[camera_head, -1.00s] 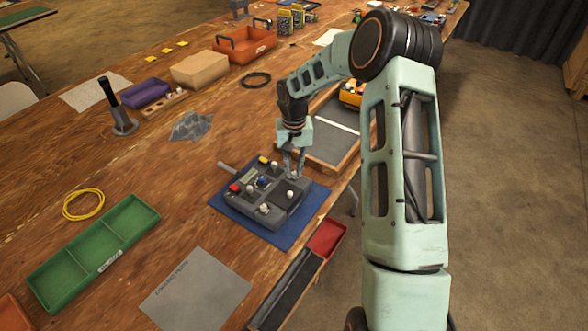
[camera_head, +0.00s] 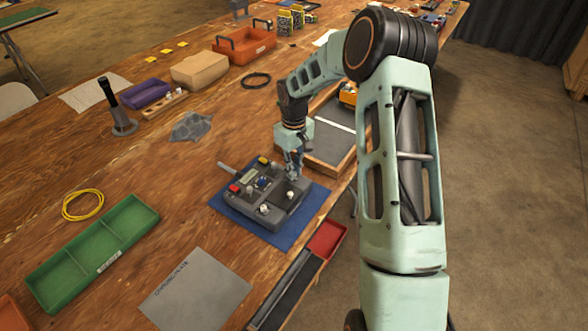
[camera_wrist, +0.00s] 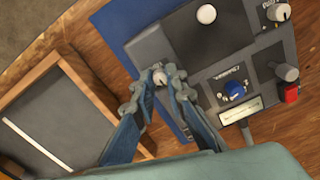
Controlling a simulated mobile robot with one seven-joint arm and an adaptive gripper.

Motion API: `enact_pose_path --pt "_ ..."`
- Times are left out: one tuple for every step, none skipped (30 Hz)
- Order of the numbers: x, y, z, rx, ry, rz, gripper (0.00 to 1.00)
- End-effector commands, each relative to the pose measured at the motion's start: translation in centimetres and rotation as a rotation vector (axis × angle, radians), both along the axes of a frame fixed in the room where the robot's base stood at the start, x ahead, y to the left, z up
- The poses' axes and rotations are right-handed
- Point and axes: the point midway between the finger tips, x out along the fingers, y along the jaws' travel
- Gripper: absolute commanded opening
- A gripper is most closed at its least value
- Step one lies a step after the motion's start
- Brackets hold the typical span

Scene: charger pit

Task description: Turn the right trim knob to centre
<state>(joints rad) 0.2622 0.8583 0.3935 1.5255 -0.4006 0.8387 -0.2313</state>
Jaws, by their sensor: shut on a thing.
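A dark grey control box (camera_head: 240,198) lies on a blue mat (camera_head: 300,228) on the bench. My gripper (camera_head: 293,177) points down at the box's far right corner. In the wrist view my gripper (camera_wrist: 159,84) is shut on a small pale-topped knob, the right trim knob (camera_wrist: 159,77), at the box's edge. The fingers cover most of the knob, so its pointer cannot be read. A white ball-topped stick (camera_wrist: 206,14), a blue knob (camera_wrist: 234,89) and another trim knob (camera_wrist: 278,13) stand apart from the fingers.
A red button (camera_wrist: 289,93) and a grey knob (camera_wrist: 287,71) sit on the box. A shallow wooden-edged tray (camera_wrist: 45,125) lies close beside the box. A green tray (camera_head: 95,250) and a grey sheet (camera_head: 195,290) lie on the bench, with bare wood between.

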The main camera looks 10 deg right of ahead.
Motion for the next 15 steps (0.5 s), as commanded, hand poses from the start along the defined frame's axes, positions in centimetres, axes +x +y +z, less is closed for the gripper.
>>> enact_pose_path --pt "0.1 0.03 0.1 0.0 -0.002 0.006 0.0" --pt "0.1 0.03 0.1 0.0 -0.002 0.008 0.0" --pt "0.1 0.03 0.1 0.0 -0.002 0.011 0.0" --pt "0.1 0.03 0.1 0.0 -0.002 0.012 0.0" --pt "0.1 0.03 0.1 0.001 -0.003 0.013 0.0" --pt "0.1 0.03 0.1 0.001 -0.003 0.014 0.0" --pt "0.1 0.03 0.1 0.001 -0.003 0.014 0.0" --pt "0.1 0.03 0.1 0.001 -0.003 0.014 0.0" --pt "0.1 0.03 0.1 0.001 -0.003 0.014 0.0" --pt "0.1 0.03 0.1 0.001 -0.003 0.014 0.0" --pt "0.1 0.02 0.1 0.001 -0.003 0.013 0.0" --pt "0.11 0.04 0.1 0.001 -0.003 0.013 0.0" --pt "0.11 0.04 0.1 0.001 -0.003 0.013 0.0" --pt "0.11 0.03 0.1 0.001 -0.003 0.013 0.0" --pt "0.11 0.04 0.1 0.001 -0.003 0.013 0.17"
